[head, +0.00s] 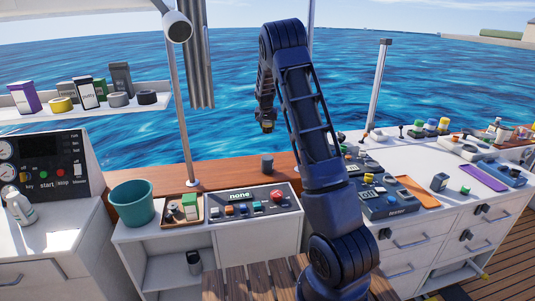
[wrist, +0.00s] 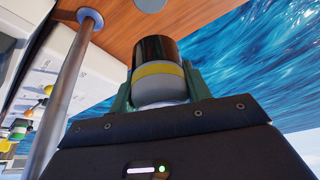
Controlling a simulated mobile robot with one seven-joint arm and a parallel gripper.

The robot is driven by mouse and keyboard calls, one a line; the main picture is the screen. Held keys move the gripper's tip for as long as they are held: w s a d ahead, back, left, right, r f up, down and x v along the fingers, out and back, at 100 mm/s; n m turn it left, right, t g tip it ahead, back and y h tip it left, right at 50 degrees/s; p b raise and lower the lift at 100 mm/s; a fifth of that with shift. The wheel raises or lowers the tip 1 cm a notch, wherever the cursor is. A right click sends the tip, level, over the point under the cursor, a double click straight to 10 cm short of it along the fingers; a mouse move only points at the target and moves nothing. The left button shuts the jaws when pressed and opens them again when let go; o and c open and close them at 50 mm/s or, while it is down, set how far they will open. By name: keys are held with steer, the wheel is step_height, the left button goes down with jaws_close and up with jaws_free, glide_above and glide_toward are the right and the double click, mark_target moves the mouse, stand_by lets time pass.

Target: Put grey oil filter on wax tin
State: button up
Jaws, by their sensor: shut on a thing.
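My gripper (head: 267,125) hangs in the air above the wooden ledge, near the picture's middle. In the wrist view its green fingers are shut on a cylinder, which I take for the grey oil filter (wrist: 160,90). It has a pale grey end near the palm, a yellow band and a dark far end. In the head view it is too small to make out well. I cannot tell which thing is the wax tin. Flat round tins stand on the upper left shelf: one yellow (head: 60,105), one grey (head: 119,99) and one black (head: 147,97).
A dark grey cylinder (head: 266,164) stands on the ledge (head: 235,172) below my gripper. A metal post (head: 178,110) rises left of my arm. A teal bucket (head: 132,203), a tray of boxes (head: 184,222) and a button panel (head: 245,208) lie below. The right counter is crowded.

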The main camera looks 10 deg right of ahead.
mark_target(268, 157)
step_height(268, 157, down, 15)
steer(key=shift+f, duration=0.15)
stand_by(0.4)
steer(key=shift+f, duration=0.1)
steer(key=o, duration=1.1)
